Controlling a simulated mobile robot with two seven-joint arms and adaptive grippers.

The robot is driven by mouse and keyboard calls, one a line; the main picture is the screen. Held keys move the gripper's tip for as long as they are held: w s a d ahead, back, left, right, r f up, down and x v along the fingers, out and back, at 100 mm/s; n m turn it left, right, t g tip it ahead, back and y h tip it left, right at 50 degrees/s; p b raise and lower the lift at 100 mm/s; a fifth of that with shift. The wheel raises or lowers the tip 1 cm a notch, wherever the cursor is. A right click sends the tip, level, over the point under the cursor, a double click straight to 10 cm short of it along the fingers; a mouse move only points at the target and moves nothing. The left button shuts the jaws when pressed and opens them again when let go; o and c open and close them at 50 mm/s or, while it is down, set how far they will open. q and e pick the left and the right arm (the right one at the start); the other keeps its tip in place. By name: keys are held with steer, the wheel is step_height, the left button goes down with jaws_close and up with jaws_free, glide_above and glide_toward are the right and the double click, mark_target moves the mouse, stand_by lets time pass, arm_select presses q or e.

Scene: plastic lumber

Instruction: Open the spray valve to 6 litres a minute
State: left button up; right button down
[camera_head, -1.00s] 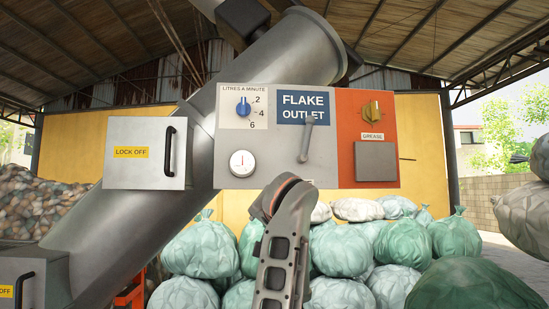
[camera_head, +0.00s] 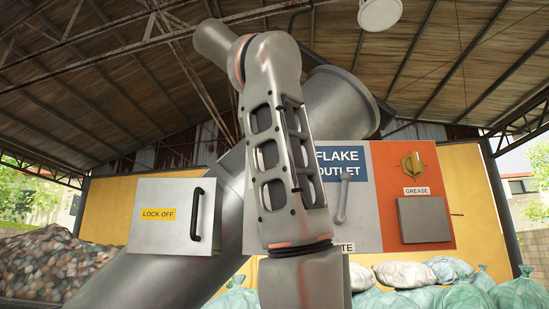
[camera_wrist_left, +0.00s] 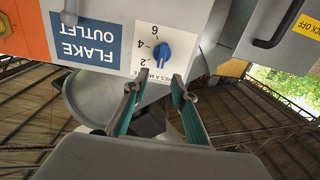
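The blue spray valve knob (camera_wrist_left: 161,50) shows upside down in the left wrist view, on a white plate (camera_wrist_left: 148,33) marked 2, 4, 6 and litres a minute. Its exact setting is too small to tell. My left gripper (camera_wrist_left: 154,85) is open and empty. Its two teal-padded fingers are apart, and their tips appear just short of the knob, not around it. In the head view my arm stands in front of the panel and hides the knob and its plate. The left gripper's fingers do not show there. My right gripper is in neither view.
A blue flake outlet sign (camera_head: 341,163) and grey lever (camera_head: 343,196) sit beside my arm. Right of them is an orange panel (camera_head: 432,165) with a yellow grease knob (camera_head: 413,166). A lock off box (camera_head: 174,236) with a black handle is left. Bags (camera_head: 403,274) lie below.

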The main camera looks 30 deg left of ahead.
arm_select(q)
steer(key=p+x, duration=0.1)
steer(key=x, duration=0.6)
jaws_close()
